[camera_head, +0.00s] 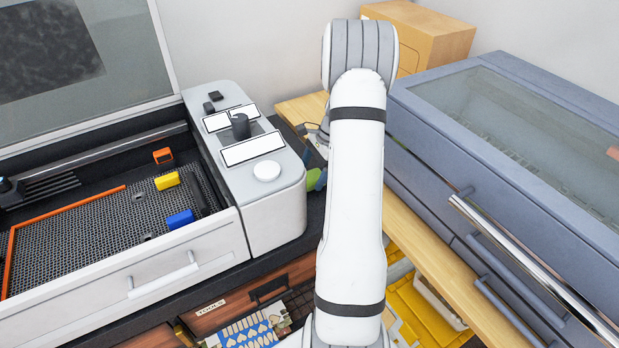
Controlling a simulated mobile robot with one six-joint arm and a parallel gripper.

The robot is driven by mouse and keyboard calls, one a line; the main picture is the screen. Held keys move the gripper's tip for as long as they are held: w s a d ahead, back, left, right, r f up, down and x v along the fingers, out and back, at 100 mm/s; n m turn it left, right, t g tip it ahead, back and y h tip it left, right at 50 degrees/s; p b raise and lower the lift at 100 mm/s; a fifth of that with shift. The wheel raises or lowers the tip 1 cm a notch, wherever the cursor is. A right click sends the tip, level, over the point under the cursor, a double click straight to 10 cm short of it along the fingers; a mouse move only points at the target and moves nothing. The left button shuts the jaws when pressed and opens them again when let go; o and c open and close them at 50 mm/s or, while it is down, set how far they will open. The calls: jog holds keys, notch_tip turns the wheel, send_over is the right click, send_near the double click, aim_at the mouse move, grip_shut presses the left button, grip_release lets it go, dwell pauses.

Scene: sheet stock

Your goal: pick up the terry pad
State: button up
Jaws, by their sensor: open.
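I cannot make out a terry pad for certain. A small green rounded thing (313,180) lies in the gap right of the grey control panel, partly hidden by my arm, with something blue beside it. I cannot tell what either is. My white arm rises through the middle of the view and hides what is behind it. My gripper does not show.
An open machine with a honeycomb bed (100,235) stands at left, holding a yellow block (167,181), a blue block (180,219) and an orange block (162,156). A blue-grey lidded machine (440,125) stands at right. A wooden box (440,40) is behind.

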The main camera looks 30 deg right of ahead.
jog(key=shift+x, duration=0.75)
jog(key=shift+c, duration=0.4)
jog(key=c, duration=1)
